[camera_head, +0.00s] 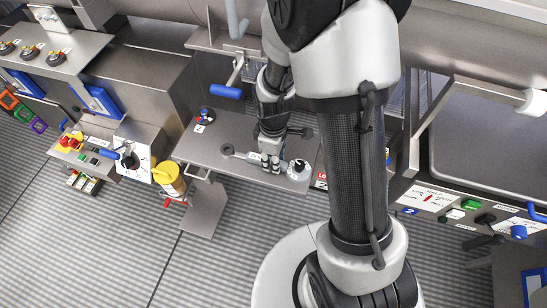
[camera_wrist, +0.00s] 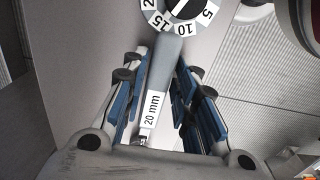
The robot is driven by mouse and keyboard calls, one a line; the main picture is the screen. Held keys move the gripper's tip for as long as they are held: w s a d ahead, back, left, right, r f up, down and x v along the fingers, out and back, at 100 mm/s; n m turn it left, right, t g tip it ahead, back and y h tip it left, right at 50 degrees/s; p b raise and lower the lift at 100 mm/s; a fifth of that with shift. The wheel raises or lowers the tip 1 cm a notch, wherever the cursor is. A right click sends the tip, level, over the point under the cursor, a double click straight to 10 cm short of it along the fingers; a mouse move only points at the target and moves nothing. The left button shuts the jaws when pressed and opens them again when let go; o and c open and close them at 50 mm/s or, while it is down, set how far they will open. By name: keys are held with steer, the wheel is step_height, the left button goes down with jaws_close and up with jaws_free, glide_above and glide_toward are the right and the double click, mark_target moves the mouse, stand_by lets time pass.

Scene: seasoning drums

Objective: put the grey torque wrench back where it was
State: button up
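The grey torque wrench (camera_wrist: 168,70) shows in the wrist view as a grey bar with a "20 mm" label. A round dial with numbers (camera_wrist: 183,12) is at its top end. In the head view it lies along the small grey shelf, with a dark ring end (camera_head: 228,149) at the left and a white dial end (camera_head: 299,169) at the right. My gripper (camera_head: 269,162) is low over its middle. In the wrist view, my gripper's blue-padded fingers (camera_wrist: 162,80) are on either side of the bar, with narrow gaps visible. Contact is hard to judge.
The grey shelf (camera_head: 205,155) also carries a small knob with coloured parts (camera_head: 204,115). A blue-handled lever (camera_head: 227,91) is behind it. A yellow container (camera_head: 168,178) and a control panel (camera_head: 95,150) stand to the left. Open floor (camera_head: 90,240) lies in front.

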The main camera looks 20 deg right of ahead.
steer(key=shift+o, duration=1.2)
steer(key=shift+r, duration=0.1)
steer(key=s+r+m+t+p, duration=0.1)
steer(key=s+r+m+p, duration=0.15)
steer(key=r, duration=0.95)
steer(key=s+r+m+t+p, duration=0.1)
steer(key=s+r+m+p, duration=0.15)
steer(key=r, duration=1.05)
steer(key=s+r+m+t, duration=0.2)
steer(key=s+r+m, duration=0.3)
steer(key=s, duration=0.5)
steer(key=shift+r+m+t, duration=0.3)
steer(key=shift+r+m, duration=0.1)
steer(key=shift+r, duration=0.4)
